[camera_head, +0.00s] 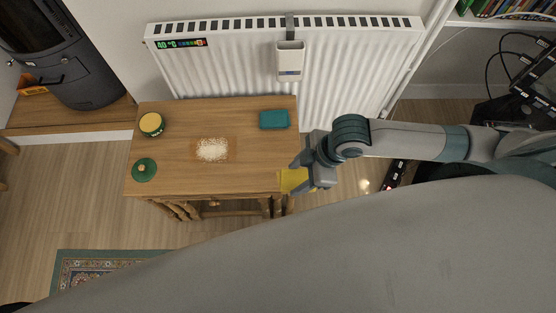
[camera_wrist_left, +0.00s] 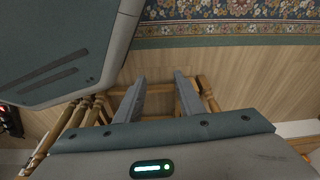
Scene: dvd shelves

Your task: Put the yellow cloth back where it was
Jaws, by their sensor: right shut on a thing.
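The yellow cloth (camera_head: 291,181) is between the fingers of my right gripper (camera_head: 306,175), by the right edge of the wooden table (camera_head: 255,178). My right gripper is shut on it. Part of the cloth is hidden behind the fingers, and I cannot tell whether it touches the table. My left gripper (camera_wrist_left: 160,78) shows only in the left wrist view. Its two fingers are apart with nothing between them, and wooden legs and rails show beyond them.
On the table are a heap of pale grains (camera_head: 213,150), a teal block (camera_head: 274,120), a yellow-topped tin (camera_head: 151,124) and a green lid (camera_head: 144,169). A white radiator (camera_head: 225,65) with a hanging white container (camera_head: 290,64) stands behind. The table's front right is bare.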

